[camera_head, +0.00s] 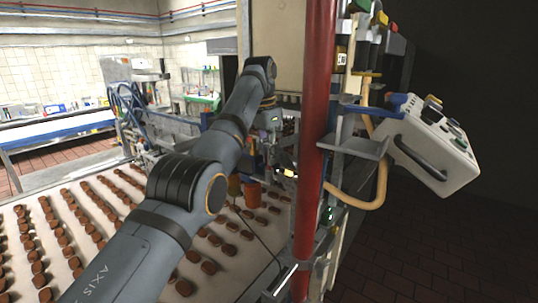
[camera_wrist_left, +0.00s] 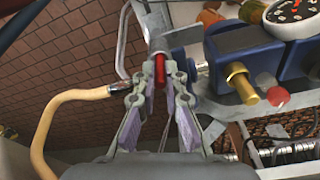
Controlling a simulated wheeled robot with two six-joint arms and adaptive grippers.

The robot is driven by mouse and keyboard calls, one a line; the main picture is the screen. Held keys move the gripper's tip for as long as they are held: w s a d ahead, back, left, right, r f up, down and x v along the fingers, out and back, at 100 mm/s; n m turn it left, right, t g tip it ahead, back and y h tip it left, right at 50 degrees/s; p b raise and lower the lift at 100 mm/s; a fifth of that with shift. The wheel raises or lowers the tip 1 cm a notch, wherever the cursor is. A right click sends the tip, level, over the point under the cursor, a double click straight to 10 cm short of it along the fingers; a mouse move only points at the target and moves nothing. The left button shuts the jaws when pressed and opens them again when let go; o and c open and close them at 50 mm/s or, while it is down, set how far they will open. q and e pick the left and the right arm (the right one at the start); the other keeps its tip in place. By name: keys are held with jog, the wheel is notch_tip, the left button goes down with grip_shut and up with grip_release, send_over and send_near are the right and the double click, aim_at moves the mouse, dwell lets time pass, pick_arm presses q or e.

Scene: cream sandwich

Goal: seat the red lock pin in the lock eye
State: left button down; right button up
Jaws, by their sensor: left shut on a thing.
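My left gripper (camera_wrist_left: 160,68) is shut on the red lock pin (camera_wrist_left: 160,73), which shows as a narrow red strip between the two fingertips in the left wrist view. A grey metal part (camera_wrist_left: 157,44) lies just beyond the fingertips, close to the pin. I cannot tell whether it is the lock eye or whether the pin touches it. In the head view my left gripper (camera_head: 287,172) is small, beside the red post, and the pin cannot be made out there. My right gripper is not in view.
In the left wrist view, a blue block with a brass fitting (camera_wrist_left: 241,82) and a gauge (camera_wrist_left: 291,12) stand close right; a cream hose (camera_wrist_left: 62,98) curves left. In the head view, a red post (camera_head: 317,110), control box (camera_head: 434,145) and conveyor of brown sandwiches (camera_head: 20,285) surround the arm.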

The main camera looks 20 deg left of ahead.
pick_arm(q)
jog(key=shift+f+b, duration=0.3)
jog(key=shift+f, duration=0.1)
jog(key=shift+r+p, duration=2)
jog(key=shift+f+b, duration=2.1)
jog(key=c, duration=1.3)
grip_release()
jog(key=shift+s+d+r, duration=0.1)
jog(key=shift+c, duration=0.2)
